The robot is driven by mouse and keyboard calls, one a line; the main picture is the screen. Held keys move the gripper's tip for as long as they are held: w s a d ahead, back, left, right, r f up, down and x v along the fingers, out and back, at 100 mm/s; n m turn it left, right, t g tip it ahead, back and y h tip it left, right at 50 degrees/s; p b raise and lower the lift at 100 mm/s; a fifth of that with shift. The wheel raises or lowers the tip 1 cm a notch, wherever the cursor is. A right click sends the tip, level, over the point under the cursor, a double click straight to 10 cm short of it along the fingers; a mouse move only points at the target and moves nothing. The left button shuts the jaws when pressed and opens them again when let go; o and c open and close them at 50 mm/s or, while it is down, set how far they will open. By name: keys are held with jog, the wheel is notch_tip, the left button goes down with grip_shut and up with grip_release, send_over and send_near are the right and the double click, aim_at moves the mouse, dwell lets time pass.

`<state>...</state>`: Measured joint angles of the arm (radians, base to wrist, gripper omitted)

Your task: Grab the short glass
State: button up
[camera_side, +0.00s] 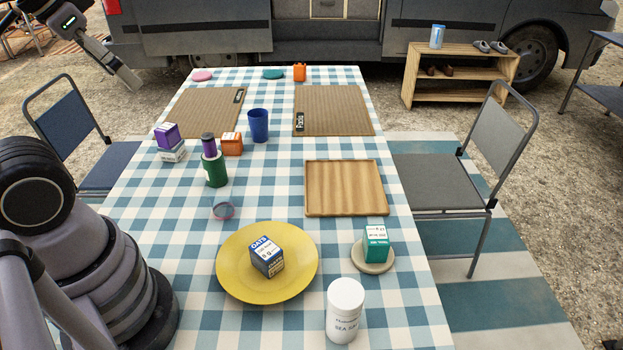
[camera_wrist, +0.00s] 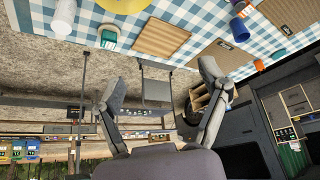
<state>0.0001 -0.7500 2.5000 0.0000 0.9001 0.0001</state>
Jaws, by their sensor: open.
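The yellow plate (camera_side: 232,279) holds an oats box (camera_side: 266,257). A green can (camera_side: 214,170) with a purple item on top stands behind the glass, near an orange box (camera_side: 232,144). A wooden tray (camera_side: 345,187), teal box (camera_side: 376,244) and white jar (camera_side: 345,311) are right.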

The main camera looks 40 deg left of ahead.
jog(key=m+g+y, duration=0.1)
jog(key=m+y, duration=1.2)
jog(key=m, duration=0.6)
send_over(222, 204)
jog(key=s+d, duration=0.3)
jog(key=d, duration=0.2)
notch_tip(222, 204, down, 27)
jog(key=f+m+t, duration=0.1)
jog(key=f+m, duration=0.1)
jog(key=s+f+m+t+h, duration=0.1)
jog(key=f, duration=0.2)
jog(key=d+f+m+t, duration=0.1)
jog(key=f+m, duration=0.1)
jog(key=f, duration=0.1)
jog(key=shift+s+f+m+h, duration=0.25)
jog(key=shift+s+m+h, duration=0.05)
jog(key=shift+h, duration=0.1)
jog(key=shift+f, duration=0.3)
jog(key=x, duration=1.3)
jog(key=shift+w+a+f, duration=0.15)
jog(key=shift+a+f, duration=0.05)
jog(key=shift+c, duration=0.3)
